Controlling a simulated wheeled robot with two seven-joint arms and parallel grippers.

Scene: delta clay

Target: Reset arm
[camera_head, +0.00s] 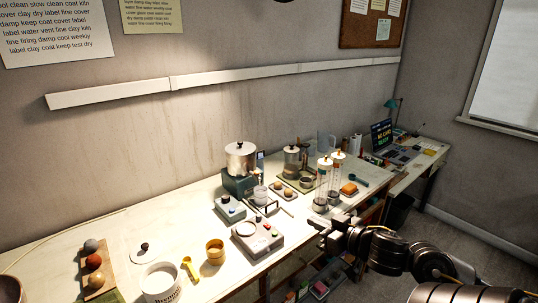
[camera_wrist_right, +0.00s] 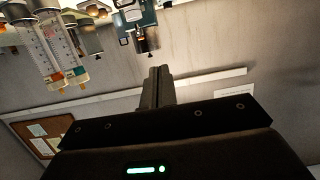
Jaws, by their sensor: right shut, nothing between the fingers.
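My right gripper (camera_head: 318,224) is at the front edge of the bench in the head view, beside the white scale and below the tall cylinders. Its arm reaches in from the lower right. In the right wrist view the gripper's fingers (camera_wrist_right: 157,88) are together, with nothing between them. My left gripper does not show; a dark rounded part at the lower left corner of the head view is unclear.
The white bench (camera_head: 215,201) holds a metal pot (camera_head: 240,158), a scale (camera_head: 258,236), graduated cylinders (camera_head: 323,183), a yellow cup (camera_head: 215,252), a white tub (camera_head: 160,281) and a board with several balls (camera_head: 95,279). A laptop (camera_head: 382,138) stands at the far right.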

